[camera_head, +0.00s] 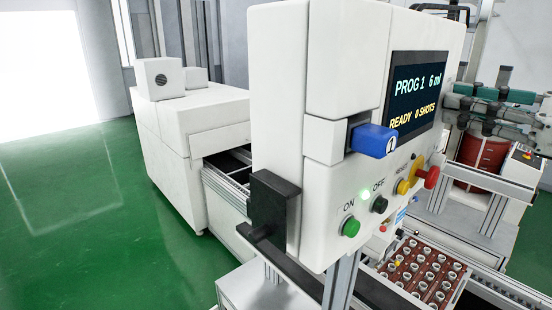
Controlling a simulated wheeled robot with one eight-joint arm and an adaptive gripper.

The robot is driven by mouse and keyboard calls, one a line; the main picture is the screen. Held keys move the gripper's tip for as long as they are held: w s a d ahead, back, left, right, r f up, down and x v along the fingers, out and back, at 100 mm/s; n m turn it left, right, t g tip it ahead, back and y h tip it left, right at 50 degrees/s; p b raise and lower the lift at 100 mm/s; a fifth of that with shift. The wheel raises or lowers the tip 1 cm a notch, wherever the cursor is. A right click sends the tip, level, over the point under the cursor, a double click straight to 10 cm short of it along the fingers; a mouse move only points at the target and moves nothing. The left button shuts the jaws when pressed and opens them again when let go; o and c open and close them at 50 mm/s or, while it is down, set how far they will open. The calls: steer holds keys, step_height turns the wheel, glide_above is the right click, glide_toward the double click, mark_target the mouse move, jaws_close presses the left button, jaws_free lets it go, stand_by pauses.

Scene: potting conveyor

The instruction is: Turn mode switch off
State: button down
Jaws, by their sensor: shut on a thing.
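A white control box (335,190) fills the middle of the view. No part on it is labelled as a mode switch, and I cannot tell which one that is. A green button (351,227) sits by the word ON, and a black button (380,205) by the word OFF. A small green lamp (365,196) between them is lit. A yellow button (403,187) is by RESET, with a red knob on a yellow base (427,177) to its right. A blue piece marked 1 (374,140) sticks out below the screen (416,92). My gripper is not in view.
The screen reads PROG 1, 6 ml, READY, 0 SHOTS. A brown tray with several small round cups (404,292) lies below right. Grey and teal pipework (490,100) stands at the right. A white cabinet (180,160) is behind left. Green floor is clear at left.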

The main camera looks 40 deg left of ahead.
steer(key=shift+w+n+b, duration=0.1)
steer(key=shift+n+b, duration=0.9)
steer(key=shift+n, duration=7.4)
steer(key=c, duration=1.4)
jaws_free()
steer(key=shift+d, duration=0.1)
